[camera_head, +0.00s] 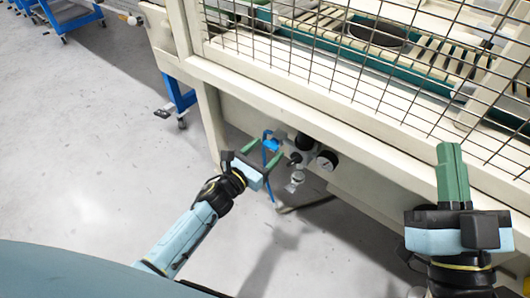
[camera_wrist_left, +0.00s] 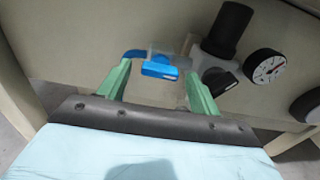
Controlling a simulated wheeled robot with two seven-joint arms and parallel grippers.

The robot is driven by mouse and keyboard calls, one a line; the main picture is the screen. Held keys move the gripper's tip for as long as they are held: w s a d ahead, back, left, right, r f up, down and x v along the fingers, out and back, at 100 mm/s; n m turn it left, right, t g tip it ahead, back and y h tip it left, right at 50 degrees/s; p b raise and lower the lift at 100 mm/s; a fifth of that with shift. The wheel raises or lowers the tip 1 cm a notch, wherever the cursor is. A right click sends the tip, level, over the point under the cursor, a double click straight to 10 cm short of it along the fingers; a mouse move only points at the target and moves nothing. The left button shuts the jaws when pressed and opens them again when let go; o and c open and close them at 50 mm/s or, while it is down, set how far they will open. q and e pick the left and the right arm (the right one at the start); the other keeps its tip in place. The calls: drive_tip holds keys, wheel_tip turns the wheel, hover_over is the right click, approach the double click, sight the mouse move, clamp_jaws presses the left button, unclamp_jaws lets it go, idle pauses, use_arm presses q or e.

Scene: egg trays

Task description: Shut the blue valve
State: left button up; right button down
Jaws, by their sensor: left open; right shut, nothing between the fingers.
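The blue valve (camera_head: 271,144) is mounted low on the side of the cream machine frame. In the left wrist view its blue handle (camera_wrist_left: 159,71) lies level and sits between and just beyond my fingertips. My left gripper (camera_head: 261,152) is open, with its two green fingers on either side of the handle; it also shows in the left wrist view (camera_wrist_left: 160,78). I cannot tell whether a finger touches the valve. My right gripper (camera_head: 452,172) is shut and empty, in front of the machine's right part, away from the valve.
A black regulator (camera_wrist_left: 229,30), a black handle (camera_wrist_left: 217,80) and a pressure gauge (camera_wrist_left: 265,66) sit right of the valve. The gauge also shows in the head view (camera_head: 326,160). Wire mesh (camera_head: 330,70) covers the machine above. A hose (camera_head: 305,205) lies below.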

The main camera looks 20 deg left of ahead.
use_arm(q)
drive_tip(key=shift+w, duration=0.15)
drive_tip(key=shift+c, duration=0.3)
drive_tip(key=c, duration=0.9)
